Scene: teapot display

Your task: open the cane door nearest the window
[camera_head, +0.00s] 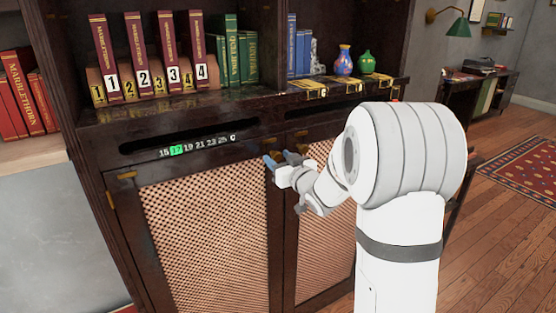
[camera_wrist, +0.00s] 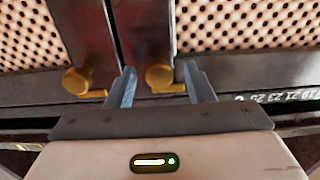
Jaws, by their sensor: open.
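Two cane doors, a left one (camera_head: 205,235) and a right one (camera_head: 315,245), stand side by side under the dark wooden cabinet's shelf. Both look closed. No window is in view, so I cannot tell which is nearest one. My gripper (camera_head: 281,160) is open at the top inner corner of the left door. The wrist view is upside down against the head view. There my fingers (camera_wrist: 159,70) stand on either side of a brass knob (camera_wrist: 160,76), on the door by the number strip. Contact is unclear. The other door's knob (camera_wrist: 76,80) is outside the fingers.
A number strip (camera_head: 198,146) with one green-lit number sits above the left door. Numbered maroon books (camera_head: 136,58), green books (camera_head: 240,55) and two small vases (camera_head: 343,61) stand on the shelves above. Open wooden floor (camera_head: 500,240) lies to the right.

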